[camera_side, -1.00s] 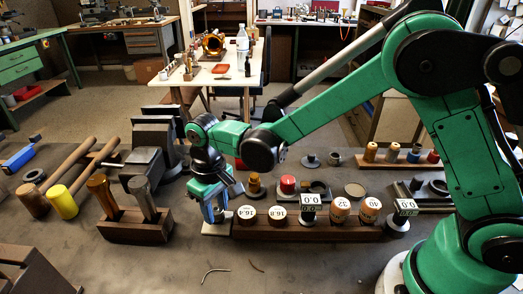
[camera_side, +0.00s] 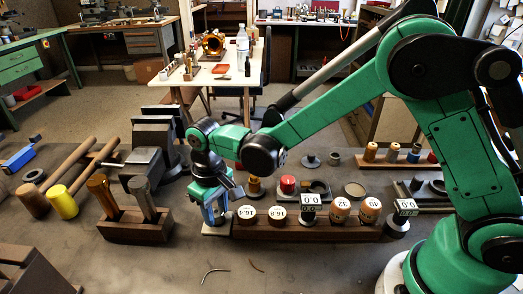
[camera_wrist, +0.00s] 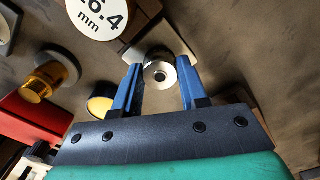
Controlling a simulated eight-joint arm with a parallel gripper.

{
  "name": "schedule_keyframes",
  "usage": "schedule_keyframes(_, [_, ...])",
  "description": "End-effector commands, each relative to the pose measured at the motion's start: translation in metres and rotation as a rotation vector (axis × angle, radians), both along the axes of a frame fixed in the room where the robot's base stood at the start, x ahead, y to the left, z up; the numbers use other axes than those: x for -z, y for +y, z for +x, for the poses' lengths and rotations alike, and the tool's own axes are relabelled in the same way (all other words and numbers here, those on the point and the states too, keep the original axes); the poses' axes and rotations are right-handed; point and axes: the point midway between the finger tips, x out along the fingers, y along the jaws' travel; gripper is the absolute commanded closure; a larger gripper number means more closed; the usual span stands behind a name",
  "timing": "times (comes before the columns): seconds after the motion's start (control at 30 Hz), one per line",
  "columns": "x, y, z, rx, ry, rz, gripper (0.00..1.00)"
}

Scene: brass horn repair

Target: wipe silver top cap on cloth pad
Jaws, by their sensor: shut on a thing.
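The silver top cap (camera_wrist: 158,75) shows in the wrist view as a small round shiny piece with a dark centre. It sits between the blue fingers of my gripper (camera_wrist: 159,66), which is shut on it. In the side view my gripper (camera_side: 215,214) points down over the pale cloth pad (camera_side: 213,231), at the left end of the dark wooden block. The pad's light edge also shows behind the cap in the wrist view (camera_wrist: 133,52). The cap is hidden in the side view. I cannot tell whether it touches the pad.
The dark wooden block (camera_side: 290,232) holds several labelled round pieces just right of my gripper. A wooden stand with two handled tools (camera_side: 135,231) is to the left. A vise (camera_side: 150,160) stands behind. The bench front is mostly clear, with small bent wires (camera_side: 214,270).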

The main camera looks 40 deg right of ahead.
Motion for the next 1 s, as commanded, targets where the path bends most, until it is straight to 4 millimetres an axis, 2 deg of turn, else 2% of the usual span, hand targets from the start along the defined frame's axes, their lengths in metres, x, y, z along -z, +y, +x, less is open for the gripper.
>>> schedule_keyframes(0.63, [0.0031,0.0001,0.0002,0.000,0.000,0.000,1.00])
schedule_keyframes(1.0, [0.0032,0.0072,0.0072,0.000,-0.001,0.000,1.00])
